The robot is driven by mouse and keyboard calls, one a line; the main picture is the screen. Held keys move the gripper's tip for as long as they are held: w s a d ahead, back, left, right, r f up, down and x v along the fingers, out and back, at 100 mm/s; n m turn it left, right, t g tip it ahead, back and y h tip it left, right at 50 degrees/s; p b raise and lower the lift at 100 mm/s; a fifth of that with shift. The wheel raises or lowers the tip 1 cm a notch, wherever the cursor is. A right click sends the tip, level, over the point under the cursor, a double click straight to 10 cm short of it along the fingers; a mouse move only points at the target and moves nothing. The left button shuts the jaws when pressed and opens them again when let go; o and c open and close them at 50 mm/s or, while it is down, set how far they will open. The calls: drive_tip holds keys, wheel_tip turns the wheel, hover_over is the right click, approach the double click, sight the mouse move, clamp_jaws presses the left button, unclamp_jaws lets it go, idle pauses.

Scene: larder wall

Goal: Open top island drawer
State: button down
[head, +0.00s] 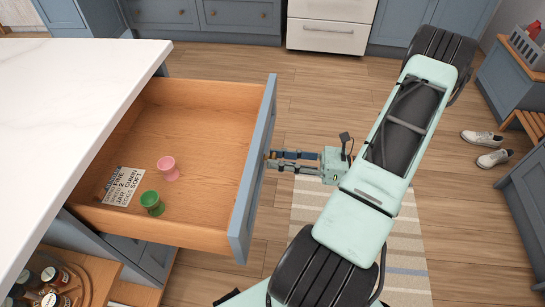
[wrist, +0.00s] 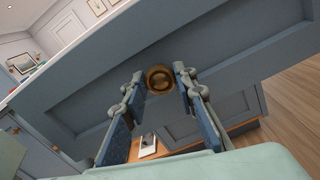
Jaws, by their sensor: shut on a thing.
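The top island drawer (head: 168,120) stands pulled well out from under the white worktop, with its wooden inside showing. Its blue-grey front (head: 256,165) faces right, and it also fills much of the wrist view (wrist: 230,62). A round brass knob (wrist: 160,79) sits on the drawer front. My gripper (head: 272,160) reaches the outer face of the front from the right. In the wrist view its two fingers stand on either side of the knob, shut on it. In the head view the knob is hidden by the fingers.
Inside the drawer lie a pink egg cup (head: 168,168), a green egg cup (head: 152,203) and a printed card (head: 123,186). The white worktop (head: 60,100) overhangs at left. Jars (head: 55,298) stand on an open lower shelf. Shoes (head: 487,148) lie on the floor at right.

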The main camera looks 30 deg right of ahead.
drive_tip(key=shift+s+f, duration=0.1)
drive_tip(key=c, duration=1.5)
unclamp_jaws()
drive_tip(key=shift+c, duration=0.2)
drive_tip(key=v, duration=1.2)
